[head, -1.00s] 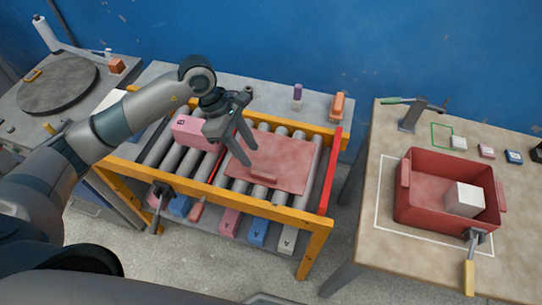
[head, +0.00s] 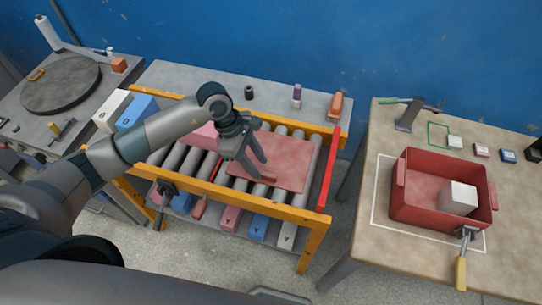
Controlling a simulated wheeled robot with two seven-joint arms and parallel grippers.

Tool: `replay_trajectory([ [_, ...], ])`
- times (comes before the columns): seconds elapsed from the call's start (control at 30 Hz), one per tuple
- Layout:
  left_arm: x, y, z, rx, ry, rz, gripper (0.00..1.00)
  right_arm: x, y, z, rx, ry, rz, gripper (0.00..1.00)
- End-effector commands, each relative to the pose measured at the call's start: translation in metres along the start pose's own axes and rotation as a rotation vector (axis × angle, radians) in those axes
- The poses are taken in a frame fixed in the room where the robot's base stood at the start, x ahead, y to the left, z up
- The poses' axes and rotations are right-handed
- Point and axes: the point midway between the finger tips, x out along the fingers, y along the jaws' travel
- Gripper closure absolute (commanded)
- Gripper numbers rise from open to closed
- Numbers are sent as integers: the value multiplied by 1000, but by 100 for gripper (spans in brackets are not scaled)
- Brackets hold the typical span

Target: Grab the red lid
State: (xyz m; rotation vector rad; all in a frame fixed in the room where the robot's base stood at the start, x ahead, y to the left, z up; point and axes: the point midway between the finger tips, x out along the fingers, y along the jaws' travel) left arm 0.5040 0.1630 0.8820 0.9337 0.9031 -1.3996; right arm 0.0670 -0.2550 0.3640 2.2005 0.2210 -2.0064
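The red lid (head: 285,162) is a flat, pale-red panel with a raised bar handle (head: 261,179) along its near edge. It lies on the rollers of the orange-framed conveyor. My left gripper (head: 258,172) is over the lid's near-left part, pointing down with its fingers apart. The fingertips are close to the handle; I cannot tell whether they touch it. My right gripper does not show.
A red open box (head: 425,218) holding a white block (head: 459,198) stands on the right table. A pink block (head: 204,136) sits on the rollers, partly behind my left gripper. A red bar (head: 331,172) borders the conveyor's right end. Coloured blocks lie on the shelf below.

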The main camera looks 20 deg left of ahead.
Motion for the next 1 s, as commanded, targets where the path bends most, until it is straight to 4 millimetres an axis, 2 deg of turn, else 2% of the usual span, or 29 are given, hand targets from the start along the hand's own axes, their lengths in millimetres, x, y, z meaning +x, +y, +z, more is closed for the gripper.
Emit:
replay_trajectory([
  [0.03,2,-2,2,-2,0,-4,66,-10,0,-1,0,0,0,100],
  [0.1,11,-2,3,-2,-1,-4,66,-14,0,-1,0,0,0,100],
  [0.3,30,-1,1,-1,1,-1,66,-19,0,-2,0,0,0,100],
  [0.77,31,-1,0,0,1,1,66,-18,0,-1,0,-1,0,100],
  [0.8,31,-1,0,0,1,1,68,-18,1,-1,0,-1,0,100],
  [0.93,31,-1,0,0,1,1,99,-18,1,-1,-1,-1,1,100],
  [1.0,31,-1,0,0,1,1,100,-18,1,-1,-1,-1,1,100],
])
